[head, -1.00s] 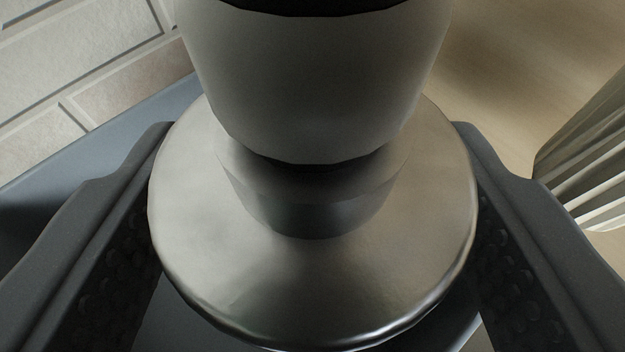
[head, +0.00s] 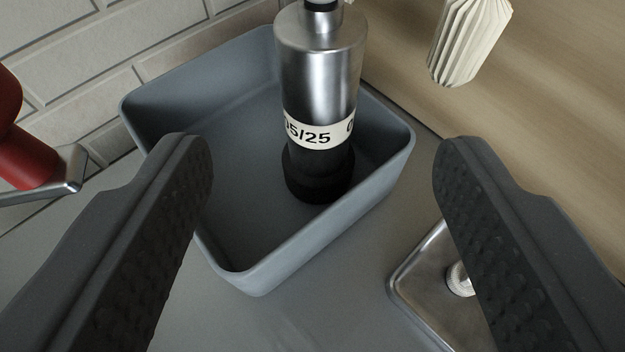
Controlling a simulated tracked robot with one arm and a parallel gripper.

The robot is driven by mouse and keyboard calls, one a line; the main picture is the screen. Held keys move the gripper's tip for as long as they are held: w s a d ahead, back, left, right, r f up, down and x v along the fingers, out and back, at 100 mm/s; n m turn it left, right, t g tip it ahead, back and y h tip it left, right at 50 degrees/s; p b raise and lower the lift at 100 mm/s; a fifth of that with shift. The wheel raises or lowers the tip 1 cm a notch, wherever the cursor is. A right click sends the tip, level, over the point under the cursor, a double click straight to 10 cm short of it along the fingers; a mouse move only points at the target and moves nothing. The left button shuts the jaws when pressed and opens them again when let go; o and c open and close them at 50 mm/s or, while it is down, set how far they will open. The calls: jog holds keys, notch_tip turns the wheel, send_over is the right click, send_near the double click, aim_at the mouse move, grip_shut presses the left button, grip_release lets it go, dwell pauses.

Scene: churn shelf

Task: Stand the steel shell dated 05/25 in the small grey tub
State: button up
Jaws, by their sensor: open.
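The steel shell (head: 318,75) stands upright inside the small grey tub (head: 265,275). It has a steel upper body, a white band reading 05/25 and a black base that appears to rest on the tub floor. Its top is cut by the upper picture edge. My gripper (head: 322,160) is open and empty. Its two dark, studded fingers are spread wide, one on each side of the view, nearer to me than the tub and clear of the shell.
A steel tray (head: 407,283) with a small white ribbed item (head: 459,280) is partly behind my right finger. A cream fluted object (head: 470,40) is at the upper right. A red object with a metal part (head: 28,158) is at the left. A white brick wall (head: 90,50) stands behind.

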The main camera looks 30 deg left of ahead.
jog(key=shift+s+r, duration=0.1)
jog(key=shift+s, duration=0.1)
jog(key=shift+d, duration=0.1)
jog(key=w+d+r+m+t+h, duration=0.15)
jog(key=r+h, duration=0.25)
jog(key=r, duration=1.2)
jog(key=w+d+r+m+t+h, duration=0.1)
jog(key=d+r+h, duration=0.2)
jog(key=r, duration=1.2)
jog(key=s+a+r, duration=0.4)
jog(key=s+r, duration=0.3)
jog(key=r, duration=0.2)
jog(key=s+a+r+m+y, duration=0.1)
jog(key=s+a+r, duration=0.3)
jog(key=s+r, duration=0.2)
jog(key=s+a+r+m, duration=0.1)
jog(key=s+a+r, duration=0.4)
jog(key=r, duration=0.6)
jog(key=s, duration=0.2)
jog(key=shift+s+r+t, duration=0.3)
jog(key=shift+t, duration=0.05)
jog(key=shift+m, duration=0.25)
